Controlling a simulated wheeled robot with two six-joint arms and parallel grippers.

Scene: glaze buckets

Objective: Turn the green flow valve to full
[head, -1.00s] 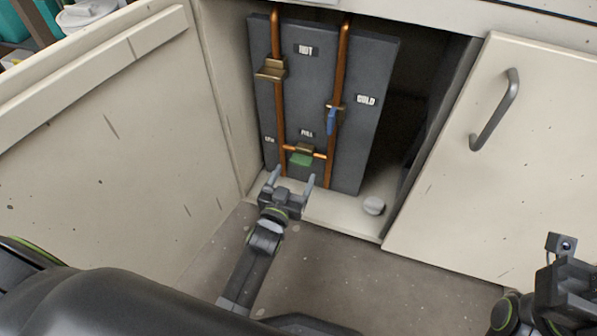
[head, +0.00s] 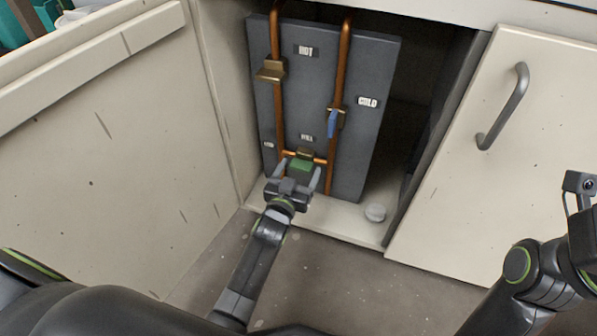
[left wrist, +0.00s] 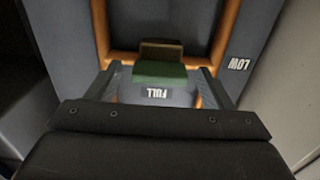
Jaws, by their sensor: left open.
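The green valve handle (head: 302,166) sits on a brass valve body (head: 306,153) low on the grey panel, on the copper cross-pipe. The FULL label (head: 306,137) is just above it and the LOW label (head: 268,145) is to its left. My left gripper (head: 300,171) is open, with one finger on each side of the handle. In the left wrist view the handle (left wrist: 160,73) lies between the spread fingers (left wrist: 161,71), with gaps beside it. The labels appear upside down there. I cannot tell the handle's exact setting.
A cabinet door (head: 450,190) stands at the right.

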